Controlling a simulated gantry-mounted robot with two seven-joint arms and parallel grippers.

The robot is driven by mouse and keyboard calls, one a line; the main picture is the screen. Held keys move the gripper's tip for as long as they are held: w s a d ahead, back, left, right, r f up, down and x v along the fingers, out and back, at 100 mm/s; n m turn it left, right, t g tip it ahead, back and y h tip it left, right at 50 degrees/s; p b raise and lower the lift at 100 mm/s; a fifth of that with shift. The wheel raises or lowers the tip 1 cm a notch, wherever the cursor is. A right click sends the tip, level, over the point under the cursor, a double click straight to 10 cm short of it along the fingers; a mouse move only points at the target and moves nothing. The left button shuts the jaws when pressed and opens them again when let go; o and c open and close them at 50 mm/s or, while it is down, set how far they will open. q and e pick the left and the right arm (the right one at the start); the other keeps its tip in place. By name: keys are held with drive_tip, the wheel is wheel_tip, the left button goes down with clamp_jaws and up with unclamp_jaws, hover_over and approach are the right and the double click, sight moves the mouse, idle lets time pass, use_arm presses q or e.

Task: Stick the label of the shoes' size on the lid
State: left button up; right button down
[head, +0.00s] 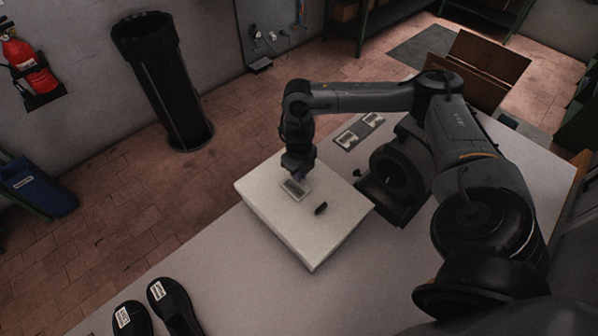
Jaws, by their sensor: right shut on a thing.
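A closed white box lies on the table, its pale lid (266,214) facing up. My right gripper (298,174) points down over the far part of the lid and is shut on a small label (295,188). The label lies at or just above the lid's surface; I cannot tell whether it touches. A card with pale labels (358,130) lies on the table behind the box. Two black shoes, one in front (172,303) and one beside it (131,320), stand at the lower left with white tags showing in them. My left gripper is out of view.
A small dark mark or object (321,208) is on the lid, right of the label. The table (240,285) is clear between the box and the shoes. An open cardboard box (488,62) is at the back right. A black bin (160,80) stands on the floor.

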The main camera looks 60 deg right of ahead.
idle(0.4)
drive_tip(key=shift+f, duration=0.25)
idle(0.5)
drive_tip(key=shift+f, duration=0.15)
idle(0.5)
drive_tip(key=c, duration=1.2)
unclamp_jaws()
drive_tip(key=o, duration=0.5)
drive_tip(key=shift+r, duration=0.2)
drive_tip(key=shift+r+p, duration=1.25)
drive_tip(key=shift+r, duration=0.1)
drive_tip(key=shift+r+p, duration=1.85)
drive_tip(key=shift+r, duration=0.2)
